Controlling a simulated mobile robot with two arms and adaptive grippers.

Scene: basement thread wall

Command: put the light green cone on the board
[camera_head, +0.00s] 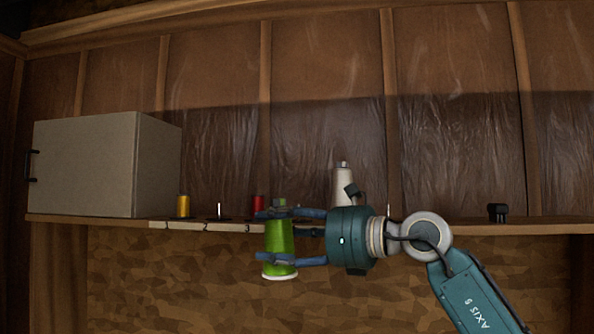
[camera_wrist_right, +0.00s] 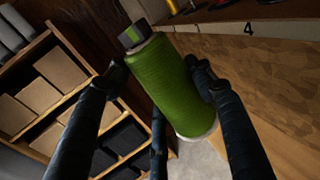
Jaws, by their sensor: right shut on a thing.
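The light green cone (camera_head: 279,243) is a spool of green thread with a pale base, held upright in front of the shelf edge. My right gripper (camera_head: 279,236) is shut on it, with fingers around it. In the right wrist view the cone (camera_wrist_right: 163,85) stands between the fingers of the right gripper (camera_wrist_right: 165,85), slightly tilted in the picture. The board (camera_head: 205,226) shows as a pale strip along the shelf's front edge, with an upright pin (camera_head: 220,210) on it. Part of the board is hidden behind the cone and gripper. My left gripper is not in view.
On the shelf (camera_head: 480,228) stand a yellow spool (camera_head: 183,206), a red spool (camera_head: 258,203), a white cone (camera_head: 342,186) and a small black object (camera_head: 497,212). A large grey-beige cabinet (camera_head: 90,165) fills the left. The right wrist view shows a rack with boxes (camera_wrist_right: 62,75).

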